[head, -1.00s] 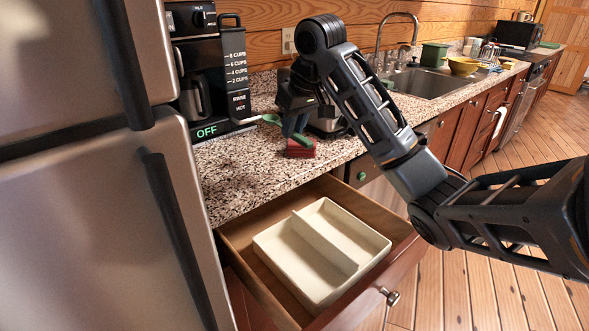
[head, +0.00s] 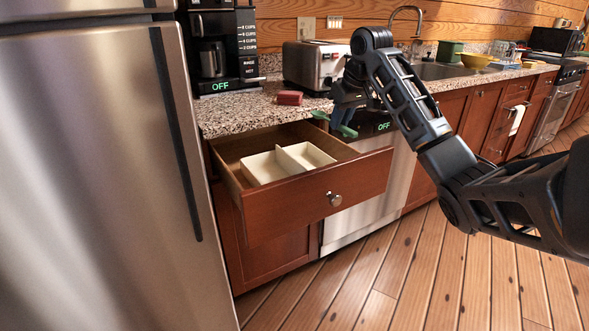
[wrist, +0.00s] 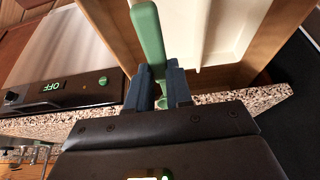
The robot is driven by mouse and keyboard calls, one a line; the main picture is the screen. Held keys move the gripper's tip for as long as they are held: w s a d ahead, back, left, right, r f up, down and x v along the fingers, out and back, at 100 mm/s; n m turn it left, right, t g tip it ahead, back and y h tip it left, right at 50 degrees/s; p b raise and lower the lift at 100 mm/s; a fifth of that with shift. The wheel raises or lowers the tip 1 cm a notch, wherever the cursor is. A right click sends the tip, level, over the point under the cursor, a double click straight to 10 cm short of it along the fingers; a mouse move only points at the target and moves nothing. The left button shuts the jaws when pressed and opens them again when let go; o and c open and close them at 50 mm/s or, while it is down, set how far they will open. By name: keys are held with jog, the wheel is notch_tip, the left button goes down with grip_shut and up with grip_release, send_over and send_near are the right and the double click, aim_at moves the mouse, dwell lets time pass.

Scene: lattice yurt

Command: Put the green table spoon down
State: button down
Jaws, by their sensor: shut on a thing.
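The green table spoon (wrist: 150,45) is held between the blue-grey fingers of my gripper (wrist: 161,88). My gripper is shut on the spoon, which is in the air. The wrist view shows the spoon reaching forward over the drawer area. Part of the spoon is hidden by the fingers.
The open wooden drawer (head: 290,203) holds a cream divided tray (head: 263,170), which looks empty. A red block (head: 290,98) and a toaster (head: 312,65) stand on the speckled counter (head: 235,112). A fridge (head: 90,180) stands at left, a dishwasher (head: 365,190) right of the drawer.

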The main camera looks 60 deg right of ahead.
send_over(296, 161)
jog(key=s, duration=0.1)
jog(key=f, duration=0.6)
jog(key=shift+s+a+f, duration=0.15)
jog(key=shift+a+f, duration=0.1)
jog(key=shift+a, duration=0.05)
jog(key=shift+f+b, duration=0.4)
jog(key=shift+f, duration=1.6)
jog(key=shift+f, duration=0.2)
jog(key=c, duration=1)
grip_release()
jog(key=p+v, duration=0.1)
jog(key=v, duration=1.1)
jog(key=shift+r, duration=0.25)
